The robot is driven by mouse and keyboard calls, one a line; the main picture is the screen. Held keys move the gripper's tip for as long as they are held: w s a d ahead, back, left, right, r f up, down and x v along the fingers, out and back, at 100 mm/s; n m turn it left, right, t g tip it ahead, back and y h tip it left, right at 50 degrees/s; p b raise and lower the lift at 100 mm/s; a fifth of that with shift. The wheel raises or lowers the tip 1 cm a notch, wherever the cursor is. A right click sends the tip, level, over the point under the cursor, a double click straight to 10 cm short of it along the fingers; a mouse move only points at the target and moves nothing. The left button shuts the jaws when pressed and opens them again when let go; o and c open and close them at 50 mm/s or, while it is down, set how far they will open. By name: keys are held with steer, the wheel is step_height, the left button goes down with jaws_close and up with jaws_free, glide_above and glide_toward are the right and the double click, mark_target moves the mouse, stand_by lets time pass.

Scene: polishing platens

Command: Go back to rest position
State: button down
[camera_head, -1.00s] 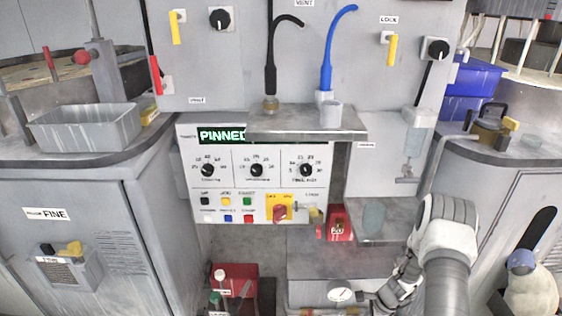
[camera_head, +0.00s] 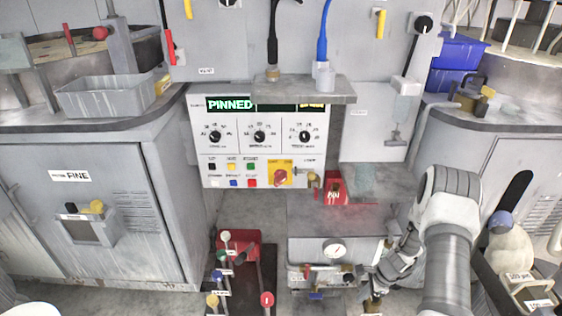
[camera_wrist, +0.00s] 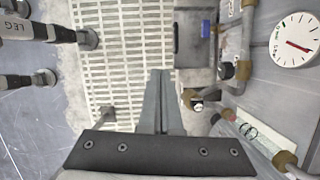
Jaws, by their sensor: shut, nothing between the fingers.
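My gripper (camera_wrist: 161,75) points down in the wrist view, its two grey fingers closed together with nothing between them. Below the fingertips is a pale slatted floor grate (camera_wrist: 125,35). In the head view my arm comes up from the lower right, and the gripper end (camera_head: 372,303) is low, in front of the lower cabinet and beside its pipework. The fingertips are hard to make out there.
A round gauge (camera_head: 335,250) and brass-fitted pipes (camera_wrist: 240,45) are close on the gripper's right in the wrist view. Levers (camera_head: 222,275) stand to its left. The control panel (camera_head: 255,150) reads PINNED. A white bottle (camera_head: 510,250) stands at right.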

steer(key=w+a+r+n, duration=0.1)
steer(key=a+r+n, duration=0.15)
steer(key=r, duration=0.75)
steer(key=a+r+n+t, duration=0.1)
steer(key=a+r+n, duration=0.15)
steer(key=r, duration=0.75)
steer(key=w+a+r+n, duration=0.1)
steer(key=r+n, duration=0.3)
steer(key=r, duration=0.7)
steer(key=s+a+r+n+t+h, duration=0.1)
steer(key=s+a+r+n, duration=0.15)
steer(key=s+r, duration=0.35)
steer(key=s+a+r+n+t+h, duration=0.1)
steer(key=s+a+r+n, duration=0.15)
steer(key=r, duration=0.45)
steer(key=s+r+n+t+h, duration=0.1)
steer(key=s+r+n, duration=0.2)
steer(key=s, duration=0.5)
steer(key=s+r+n+t, duration=0.1)
steer(key=s+r+n, duration=0.1)
steer(key=s+r, duration=0.35)
step_height(320, 180, up, 18)
steer(key=s+p, duration=0.2)
steer(key=p, duration=1.8)
steer(key=shift+a+n, duration=0.3)
steer(key=shift+f, duration=0.15)
